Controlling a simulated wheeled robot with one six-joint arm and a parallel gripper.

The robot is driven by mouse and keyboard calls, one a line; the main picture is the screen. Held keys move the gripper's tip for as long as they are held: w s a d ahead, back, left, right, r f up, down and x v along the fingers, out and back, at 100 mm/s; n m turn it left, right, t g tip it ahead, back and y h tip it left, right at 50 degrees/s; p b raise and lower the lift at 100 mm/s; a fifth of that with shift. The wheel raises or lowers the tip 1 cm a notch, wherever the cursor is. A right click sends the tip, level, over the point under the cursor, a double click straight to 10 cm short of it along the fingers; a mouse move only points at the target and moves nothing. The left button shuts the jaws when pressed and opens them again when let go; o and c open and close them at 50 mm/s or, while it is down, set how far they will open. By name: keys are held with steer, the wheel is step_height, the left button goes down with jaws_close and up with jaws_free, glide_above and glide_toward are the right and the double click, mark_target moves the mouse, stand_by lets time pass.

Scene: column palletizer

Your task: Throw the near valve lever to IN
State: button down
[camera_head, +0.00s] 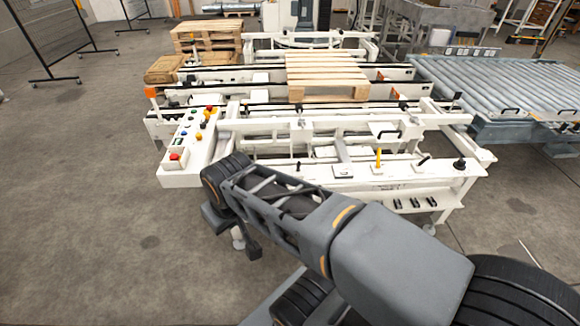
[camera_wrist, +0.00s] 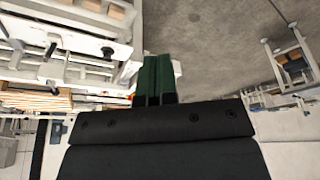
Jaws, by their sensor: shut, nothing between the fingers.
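Several small levers stand on the white front panel of the conveyor frame in the head view. One has a yellow handle (camera_head: 378,158), and a black-handled lever (camera_head: 423,161) leans to its right. I cannot tell which is the near valve lever, and no IN marking is legible. In the wrist view, dark levers on white frame parts show at the upper left, one with a black knob (camera_wrist: 107,51). My gripper (camera_wrist: 154,62) has green fingers pressed together, empty and apart from these levers. In the head view, the fingers cannot be made out.
A white control box (camera_head: 190,140) with coloured buttons stands at the frame's left end. A wooden pallet (camera_head: 325,72) lies on the conveyor, with more pallets (camera_head: 207,38) behind left. A roller conveyor (camera_head: 500,88) is at right. The floor (camera_head: 85,190) at left is clear.

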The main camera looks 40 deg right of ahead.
mark_target(299, 167)
steer(key=w+d+f+m+t+h+b, duration=0.3)
steer(key=w+d+f+t+b, duration=0.1)
steer(key=w+d+f+b, duration=0.45)
steer(key=w+d+f+m+t+h+b, duration=0.25)
steer(key=w+d+f+t+b, duration=0.3)
steer(key=w+f+b, duration=0.45)
steer(key=s+d+f+m+t+h+b, duration=0.1)
steer(key=s+d+f+m+h+b, duration=0.5)
steer(key=d, duration=0.9)
steer(key=s+f+h+b, duration=0.3)
steer(key=f+h+b, duration=0.2)
steer(key=f+h, duration=0.1)
steer(key=shift+f+h+b, duration=0.3)
steer(key=shift+h+b, duration=0.05)
steer(key=shift+b, duration=0.05)
steer(key=shift+d, duration=0.1)
steer(key=b+x, duration=0.1)
steer(key=x, duration=1.3)
